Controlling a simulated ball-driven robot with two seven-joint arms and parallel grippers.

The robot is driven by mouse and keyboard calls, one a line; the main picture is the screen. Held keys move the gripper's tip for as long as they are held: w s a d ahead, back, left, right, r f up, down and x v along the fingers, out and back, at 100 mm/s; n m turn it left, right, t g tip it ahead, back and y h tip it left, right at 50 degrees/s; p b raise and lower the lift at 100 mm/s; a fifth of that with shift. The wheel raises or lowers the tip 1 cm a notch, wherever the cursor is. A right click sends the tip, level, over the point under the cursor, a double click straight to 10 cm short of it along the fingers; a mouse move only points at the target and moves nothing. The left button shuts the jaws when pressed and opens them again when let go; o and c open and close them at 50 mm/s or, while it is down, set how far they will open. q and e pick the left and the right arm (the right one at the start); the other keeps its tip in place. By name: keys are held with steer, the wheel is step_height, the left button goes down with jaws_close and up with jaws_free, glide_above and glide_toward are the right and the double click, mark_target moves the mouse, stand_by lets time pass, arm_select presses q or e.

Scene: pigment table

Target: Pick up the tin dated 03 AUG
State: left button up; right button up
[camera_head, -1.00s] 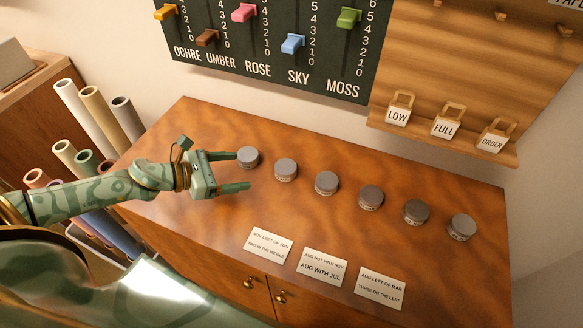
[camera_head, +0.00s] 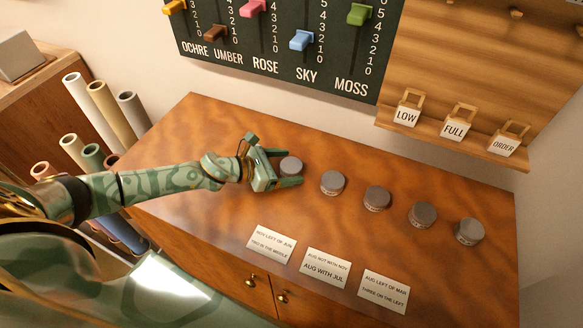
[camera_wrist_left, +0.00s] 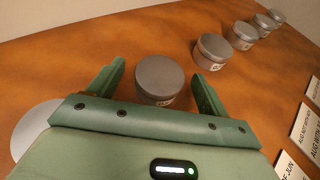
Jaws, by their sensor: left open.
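A row of grey round tins stands on the wooden table; their dates are too small to read, so I cannot tell which is 03 AUG. My left gripper (camera_head: 288,168) is open, its fingers on either side of a tin (camera_head: 291,166), which also shows between the fingertips in the left wrist view (camera_wrist_left: 160,80). To its right stand more tins (camera_head: 332,183), (camera_head: 377,199), (camera_head: 422,215) and (camera_head: 470,232). The leftmost tin is hidden behind my gripper in the head view; a grey round top (camera_wrist_left: 35,128) shows beside the palm in the wrist view. My right gripper is out of view.
Three cards (camera_head: 272,244), (camera_head: 326,267), (camera_head: 383,291) lie along the table's front edge; one reads "AUG LEFT OF MAR". A slider board (camera_head: 280,50) and a shelf with LOW, FULL and ORDER tags (camera_head: 453,129) are behind. Paper rolls (camera_head: 95,100) stand left.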

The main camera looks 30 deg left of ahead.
arm_select(q)
steer(key=c, duration=1.1)
